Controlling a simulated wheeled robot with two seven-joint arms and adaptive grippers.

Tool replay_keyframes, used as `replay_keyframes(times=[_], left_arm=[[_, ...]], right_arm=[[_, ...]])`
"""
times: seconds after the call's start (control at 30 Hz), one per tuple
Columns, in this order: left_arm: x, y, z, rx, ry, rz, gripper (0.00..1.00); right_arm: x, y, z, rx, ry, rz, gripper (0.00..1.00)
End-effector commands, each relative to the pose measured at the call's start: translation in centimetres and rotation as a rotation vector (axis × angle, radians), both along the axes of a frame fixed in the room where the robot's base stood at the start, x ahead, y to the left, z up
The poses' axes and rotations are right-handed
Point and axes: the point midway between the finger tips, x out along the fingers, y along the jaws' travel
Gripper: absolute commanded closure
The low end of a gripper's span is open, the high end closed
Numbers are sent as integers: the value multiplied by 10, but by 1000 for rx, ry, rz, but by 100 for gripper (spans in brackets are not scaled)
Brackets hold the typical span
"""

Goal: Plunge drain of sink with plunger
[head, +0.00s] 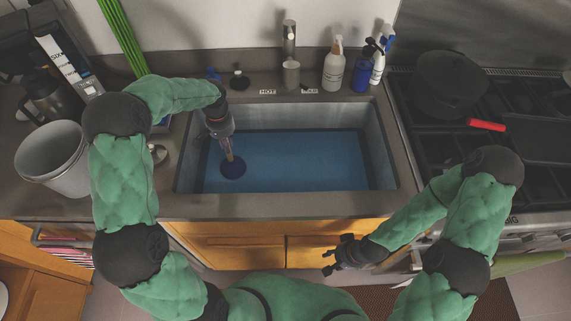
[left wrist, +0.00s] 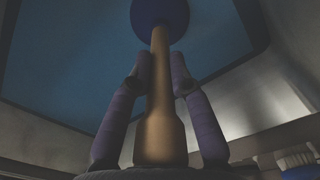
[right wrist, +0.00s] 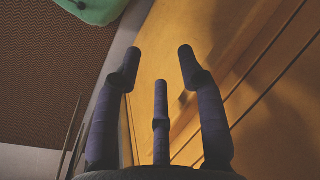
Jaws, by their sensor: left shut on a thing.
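The sink (head: 390,185) is a grey basin set in the counter, with a blue bottom area (head: 310,160) that looks like water or a mat. My left gripper (head: 226,140) is inside the left part of the basin, shut on the wooden handle of the plunger (head: 232,168). The plunger's dark blue cup points down at the blue area; I cannot tell whether it touches. In the left wrist view the handle (left wrist: 160,90) runs between the fingers to the round blue cup (left wrist: 160,12). The drain is not visible. My right gripper (head: 333,260) is open and empty before the cabinet front.
A tap (head: 290,50) stands behind the sink, with soap bottles (head: 334,68) to its right. A white bucket (head: 55,165) sits on the left counter. A stove with a dark pot (head: 448,85) and a red-handled pan (head: 486,125) is at the right.

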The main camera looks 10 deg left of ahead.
Motion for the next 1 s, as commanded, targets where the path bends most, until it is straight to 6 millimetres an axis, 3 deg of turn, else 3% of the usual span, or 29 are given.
replay_keyframes(times=[1.0], left_arm=[[0, 0, -9, 0, -1, 0, 100]], right_arm=[[0, 0, -5, 0, 0, 0, 60]])
